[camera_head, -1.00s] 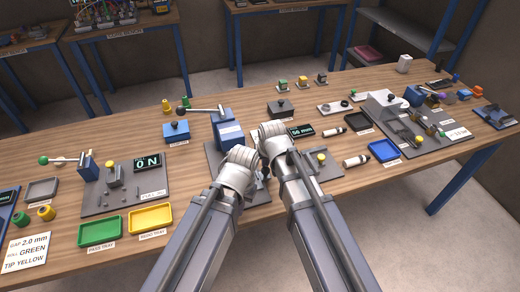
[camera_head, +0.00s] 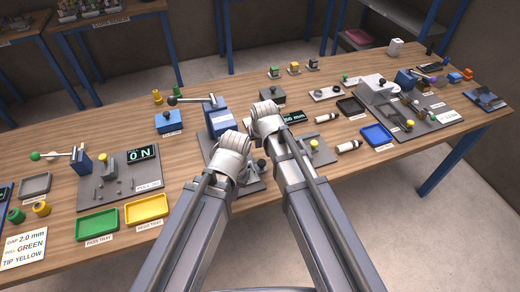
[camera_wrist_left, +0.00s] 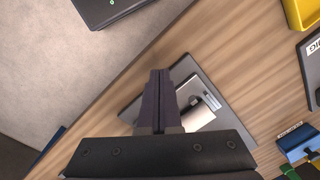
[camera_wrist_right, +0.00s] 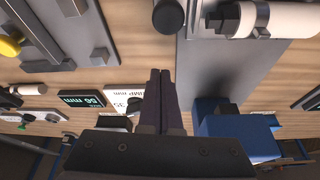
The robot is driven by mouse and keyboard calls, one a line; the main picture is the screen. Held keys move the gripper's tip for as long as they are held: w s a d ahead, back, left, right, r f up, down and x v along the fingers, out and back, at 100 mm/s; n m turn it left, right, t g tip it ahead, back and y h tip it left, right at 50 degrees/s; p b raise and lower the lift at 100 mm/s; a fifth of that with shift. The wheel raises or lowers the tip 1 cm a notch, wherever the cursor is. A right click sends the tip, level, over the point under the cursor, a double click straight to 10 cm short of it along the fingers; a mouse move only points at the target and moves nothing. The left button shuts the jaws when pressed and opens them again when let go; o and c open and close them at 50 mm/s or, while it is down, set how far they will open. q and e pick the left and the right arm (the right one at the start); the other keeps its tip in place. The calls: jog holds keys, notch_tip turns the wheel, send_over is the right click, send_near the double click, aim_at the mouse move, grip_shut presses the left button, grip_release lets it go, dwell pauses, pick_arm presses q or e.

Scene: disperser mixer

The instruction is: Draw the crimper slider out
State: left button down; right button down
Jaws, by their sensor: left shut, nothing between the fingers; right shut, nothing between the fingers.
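The crimper is probably the blue block (camera_head: 219,121) on a grey base plate in the middle of the table, largely hidden by my arms. My left gripper (camera_head: 232,152) hangs over the near part of this plate. In the left wrist view its fingers (camera_wrist_left: 159,74) are shut and empty above a grey plate (camera_wrist_left: 136,108) with a pale block (camera_wrist_left: 197,116) on it. My right gripper (camera_head: 268,117) is farther back. In the right wrist view its fingers (camera_wrist_right: 161,74) are shut and empty, with the blue block (camera_wrist_right: 235,132) beside them and a dark round knob (camera_wrist_right: 168,17) beyond. I cannot tell which part is the slider.
A "50 mm" display (camera_wrist_right: 82,101) and a second grey plate (camera_head: 318,152) with a yellow knob stand right of the arms. Green (camera_head: 97,226) and yellow (camera_head: 147,209) trays lie at front left. A blue tray (camera_head: 377,135) lies to the right.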

jog(key=p+v, duration=0.7)
jog(key=v, duration=0.2)
jog(key=shift+s+r+p, duration=0.25)
jog(key=shift+r+p, duration=0.1)
